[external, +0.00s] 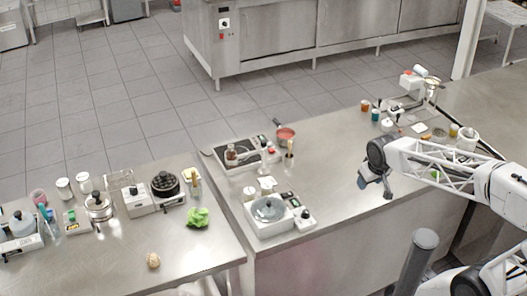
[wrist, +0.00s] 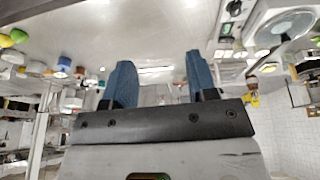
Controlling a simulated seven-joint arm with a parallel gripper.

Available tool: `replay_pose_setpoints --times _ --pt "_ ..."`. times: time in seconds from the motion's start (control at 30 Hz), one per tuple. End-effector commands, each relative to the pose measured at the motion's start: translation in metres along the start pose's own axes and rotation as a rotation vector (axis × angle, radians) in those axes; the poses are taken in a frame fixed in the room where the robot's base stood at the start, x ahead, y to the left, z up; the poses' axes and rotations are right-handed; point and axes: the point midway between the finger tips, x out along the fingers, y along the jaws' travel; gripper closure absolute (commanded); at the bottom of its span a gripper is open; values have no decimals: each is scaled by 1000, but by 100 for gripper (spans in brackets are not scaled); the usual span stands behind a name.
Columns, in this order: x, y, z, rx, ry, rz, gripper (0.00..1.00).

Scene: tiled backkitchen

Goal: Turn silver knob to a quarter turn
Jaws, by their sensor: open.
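My gripper (external: 375,188) hangs from my arm above the front edge of the right steel counter, right of the white appliance. In the wrist view my gripper (wrist: 162,78) shows two blue fingers spread apart with nothing between them. I cannot tell for sure which part is the silver knob; several devices have small knobs. My gripper is apart from all of them.
Cups and small jars (external: 467,138) crowd the counter behind my arm. Counter between appliance and gripper (external: 335,190) is clear.

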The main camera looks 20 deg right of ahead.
Motion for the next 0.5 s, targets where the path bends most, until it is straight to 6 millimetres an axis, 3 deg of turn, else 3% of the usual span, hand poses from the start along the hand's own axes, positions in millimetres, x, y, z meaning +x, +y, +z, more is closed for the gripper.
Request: replay_pose_setpoints --times 0.27,0.5 --pt "26 -1 -87 -58 210 44 47" --pt "49 -16 -164 -131 411 35 47"
